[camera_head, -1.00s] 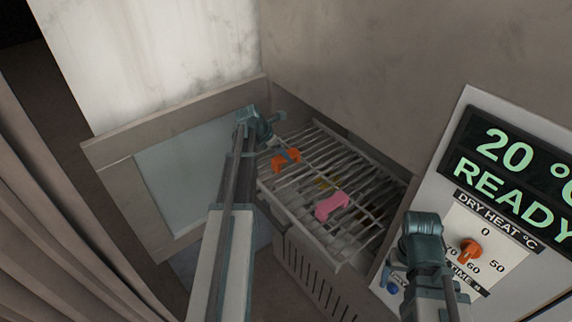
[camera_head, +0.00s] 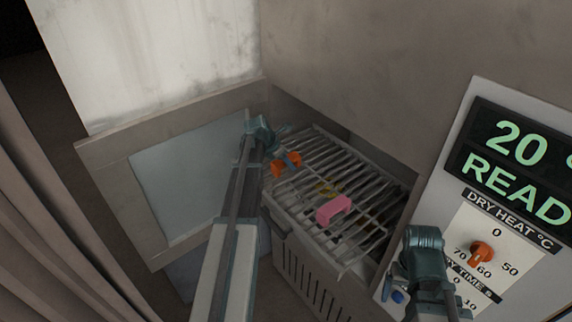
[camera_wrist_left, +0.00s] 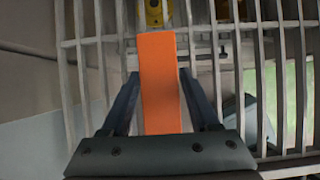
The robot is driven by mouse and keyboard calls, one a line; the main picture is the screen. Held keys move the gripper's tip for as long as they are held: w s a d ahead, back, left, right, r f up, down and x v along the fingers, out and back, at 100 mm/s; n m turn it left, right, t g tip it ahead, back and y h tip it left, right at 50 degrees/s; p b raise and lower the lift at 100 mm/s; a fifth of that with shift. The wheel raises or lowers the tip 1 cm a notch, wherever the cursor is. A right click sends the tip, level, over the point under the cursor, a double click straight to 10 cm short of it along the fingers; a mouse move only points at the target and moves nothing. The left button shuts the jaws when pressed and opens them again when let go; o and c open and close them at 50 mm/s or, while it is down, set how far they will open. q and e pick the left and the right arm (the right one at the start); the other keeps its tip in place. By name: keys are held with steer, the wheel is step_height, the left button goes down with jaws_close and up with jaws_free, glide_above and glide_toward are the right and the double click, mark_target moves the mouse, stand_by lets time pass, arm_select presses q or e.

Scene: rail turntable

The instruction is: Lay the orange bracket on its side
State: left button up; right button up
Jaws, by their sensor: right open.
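The orange bracket (camera_head: 285,164) is on the far left part of the wire rack in the head view. In the left wrist view the bracket (camera_wrist_left: 160,85) shows as a long orange strip between the two dark fingers of my left gripper (camera_wrist_left: 160,78). The fingers lie close along both its long edges; whether they touch it is unclear. In the head view my left gripper (camera_head: 284,140) reaches over the rack at the bracket. My right gripper (camera_head: 392,286) is open beside the control panel, well away from the bracket, partly hidden by its wrist.
The wire rack (camera_head: 352,248) also holds a pink bracket (camera_head: 333,210) and a yellow piece (camera_head: 325,188). A panel (camera_head: 462,225) with an orange knob (camera_head: 481,254) and a display reading 20 and READY stands right. An open door (camera_head: 185,180) is at the left.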

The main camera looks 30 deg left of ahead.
arm_select(q)
jaws_close()
steer(key=shift+r, duration=0.2)
stand_by(0.3)
